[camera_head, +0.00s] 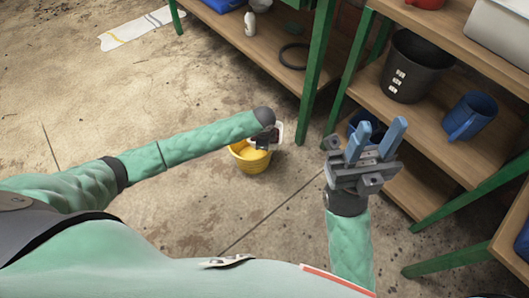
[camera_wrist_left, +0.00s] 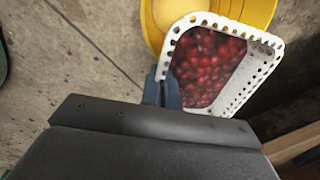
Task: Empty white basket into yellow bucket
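The white basket (camera_wrist_left: 262,62) is perforated and holds many red cherries (camera_wrist_left: 208,66). In the head view only a bit of its white rim (camera_head: 279,133) shows behind my left wrist. My left gripper (camera_wrist_left: 166,90) is at the basket's near edge, its blue fingers shut on the rim. The yellow bucket (camera_head: 250,161) stands on the floor below, and its yellow rim (camera_wrist_left: 152,28) shows behind the basket in the wrist view. The bucket's inside is partly hidden by my arm and the basket. My right gripper (camera_head: 376,138) is raised, open and empty, its blue fingers apart.
Wooden shelves with green posts (camera_head: 318,70) stand right of and behind the bucket. They hold a black bucket (camera_head: 408,70), a blue jug (camera_head: 470,116) and a white bin (camera_head: 500,32). The concrete floor (camera_head: 190,90) at left is mostly clear.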

